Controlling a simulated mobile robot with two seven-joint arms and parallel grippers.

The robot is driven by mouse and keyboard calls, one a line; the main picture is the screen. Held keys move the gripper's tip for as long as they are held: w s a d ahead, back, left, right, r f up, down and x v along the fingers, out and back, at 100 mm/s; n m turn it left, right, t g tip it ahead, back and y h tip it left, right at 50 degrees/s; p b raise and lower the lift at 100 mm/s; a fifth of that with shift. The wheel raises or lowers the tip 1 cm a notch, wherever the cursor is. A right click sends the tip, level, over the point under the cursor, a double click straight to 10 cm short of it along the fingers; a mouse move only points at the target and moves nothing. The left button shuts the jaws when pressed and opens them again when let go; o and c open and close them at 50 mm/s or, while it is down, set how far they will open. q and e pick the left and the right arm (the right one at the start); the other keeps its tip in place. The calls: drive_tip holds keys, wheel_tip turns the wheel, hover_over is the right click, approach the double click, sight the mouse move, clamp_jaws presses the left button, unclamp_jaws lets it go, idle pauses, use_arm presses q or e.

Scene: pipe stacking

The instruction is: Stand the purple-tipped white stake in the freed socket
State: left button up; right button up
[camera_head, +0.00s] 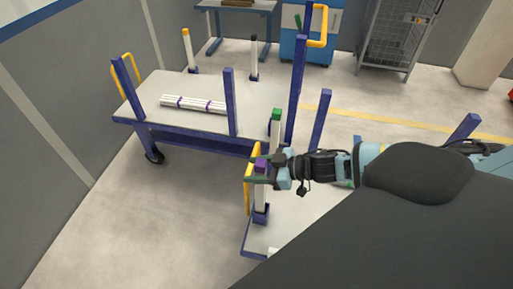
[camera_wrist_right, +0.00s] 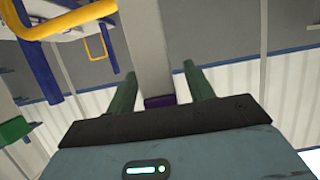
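The white stake (camera_head: 261,196) with the purple tip (camera_head: 260,164) stands upright, its foot in a blue corner socket (camera_head: 261,214) of the near cart. My right gripper (camera_head: 259,178) is at its top, with a green finger on each side. In the right wrist view the stake (camera_wrist_right: 152,60) runs between the fingers of the gripper (camera_wrist_right: 161,90), its purple end (camera_wrist_right: 160,101) close to the palm. A gap shows on both sides of the purple end, so the fingers look open around it. My left gripper is out of view.
A green-tipped stake (camera_head: 276,128) stands behind my gripper. Orange-tipped (camera_head: 188,50) and black-tipped (camera_head: 254,58) stakes stand on the far cart (camera_head: 190,88), where a bundle of white pipes (camera_head: 193,104) lies. A yellow handle (camera_head: 248,190) and blue posts (camera_head: 297,95) are close to my right gripper.

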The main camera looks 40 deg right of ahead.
drive_tip(key=shift+f, duration=0.1)
drive_tip(key=shift+s+d, duration=0.3)
drive_tip(key=shift+s, duration=0.05)
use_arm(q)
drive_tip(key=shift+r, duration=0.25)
use_arm(e)
drive_tip(key=v, duration=0.7)
drive_tip(key=shift+r, duration=0.25)
drive_tip(key=shift+a, duration=0.1)
use_arm(q)
drive_tip(key=shift+p, duration=0.3)
